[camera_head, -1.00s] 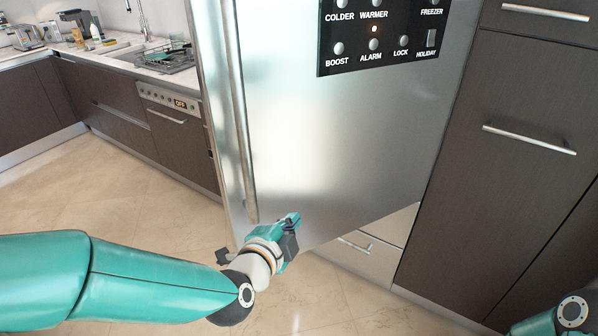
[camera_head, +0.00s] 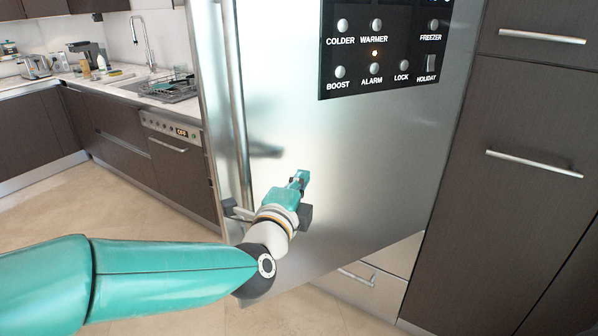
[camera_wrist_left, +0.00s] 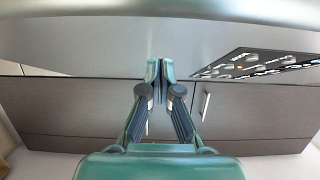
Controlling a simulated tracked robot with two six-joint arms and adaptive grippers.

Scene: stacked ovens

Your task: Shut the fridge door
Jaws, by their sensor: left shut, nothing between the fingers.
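The fridge door (camera_head: 345,160) is a tall silver panel with a black control panel (camera_head: 385,50) and a long vertical handle (camera_head: 238,110) on its left edge. It stands ajar, its lower edge slanting out in front of the cabinet fronts. My left gripper (camera_head: 301,178) is shut and empty, in front of the lower part of the door, right of the handle. Whether it touches the door I cannot tell. In the left wrist view its fingertips (camera_wrist_left: 160,68) are together, with the door (camera_wrist_left: 100,40) beyond. My right gripper is not in view.
Tall dark cabinets (camera_head: 535,110) with bar handles stand to the right. A pale drawer (camera_head: 360,285) shows below the door. Counter units with a dishwasher (camera_head: 175,145) and sink (camera_head: 160,90) are at the back left. The tiled floor (camera_head: 110,215) is clear.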

